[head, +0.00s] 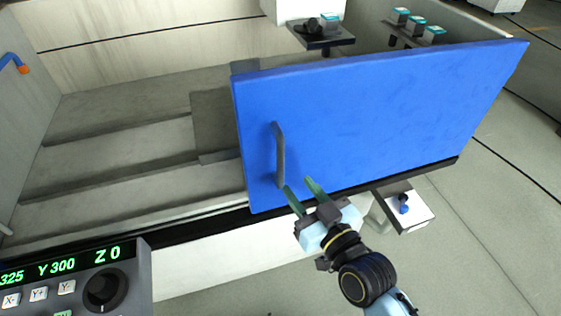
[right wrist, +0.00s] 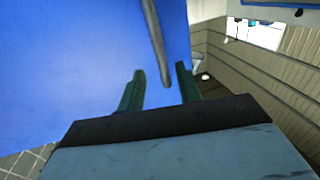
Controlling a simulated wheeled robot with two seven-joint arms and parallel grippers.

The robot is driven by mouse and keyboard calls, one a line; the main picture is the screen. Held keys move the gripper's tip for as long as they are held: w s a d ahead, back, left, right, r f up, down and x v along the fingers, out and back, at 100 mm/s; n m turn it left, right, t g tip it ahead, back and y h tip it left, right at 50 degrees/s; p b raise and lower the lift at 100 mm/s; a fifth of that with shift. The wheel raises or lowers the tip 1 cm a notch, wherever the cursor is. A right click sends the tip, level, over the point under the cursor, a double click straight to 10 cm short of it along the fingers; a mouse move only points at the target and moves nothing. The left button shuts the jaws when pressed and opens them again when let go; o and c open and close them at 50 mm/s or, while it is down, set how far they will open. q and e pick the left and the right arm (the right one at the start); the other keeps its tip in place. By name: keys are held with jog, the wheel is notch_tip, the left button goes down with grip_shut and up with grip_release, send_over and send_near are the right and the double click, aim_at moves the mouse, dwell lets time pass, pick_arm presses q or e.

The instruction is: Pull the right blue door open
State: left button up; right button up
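The right blue door (head: 380,115) is a broad flat panel in the middle and right of the head view. Its grey bar handle (head: 280,150) is upright near the door's left edge. My right gripper (head: 299,184) is at the handle's lower end, with its green fingers apart and nothing clamped. In the right wrist view, the handle (right wrist: 156,45) runs down between the two open fingertips (right wrist: 160,70), with gaps on both sides. I cannot tell how deep it sits between them. My left gripper is not in view.
Left of the door, the stepped grey machine interior (head: 120,155) lies open to view. A control panel (head: 80,285) with a green display is at the lower left. A small white-topped stand (head: 418,214) with a blue item is right of my right gripper. Grey floor is clear farther right.

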aim_at(282, 166)
jog(key=x, duration=0.9)
jog(key=shift+f, duration=0.1)
grip_shut()
